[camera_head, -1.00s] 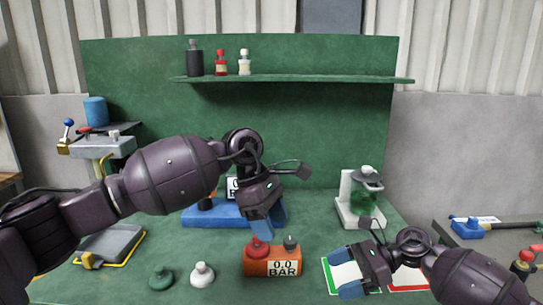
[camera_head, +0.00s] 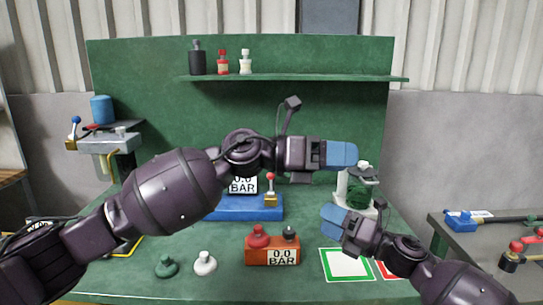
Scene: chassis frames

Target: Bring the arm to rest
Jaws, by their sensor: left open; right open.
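My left gripper (camera_head: 343,155) is raised above the bench and points right, its blue fingers near the white stand with a green part (camera_head: 359,193). It holds nothing that I can see; its finger gap is hard to see from this side. My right gripper (camera_head: 335,220) is lower, above the green-framed white mat (camera_head: 347,265), with its blue fingers pointing up and left. Nothing shows between its fingers. Both grippers are open and clear of the orange gauge box (camera_head: 259,256), which reads 0.0 BAR.
A blue gauge base (camera_head: 250,209) with a red-tipped lever (camera_head: 270,188) stands behind the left arm. A green knob (camera_head: 166,267) and a white knob (camera_head: 205,263) stand at the front. A shelf (camera_head: 300,79) with bottles spans the back. A grey side table (camera_head: 490,245) stands right.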

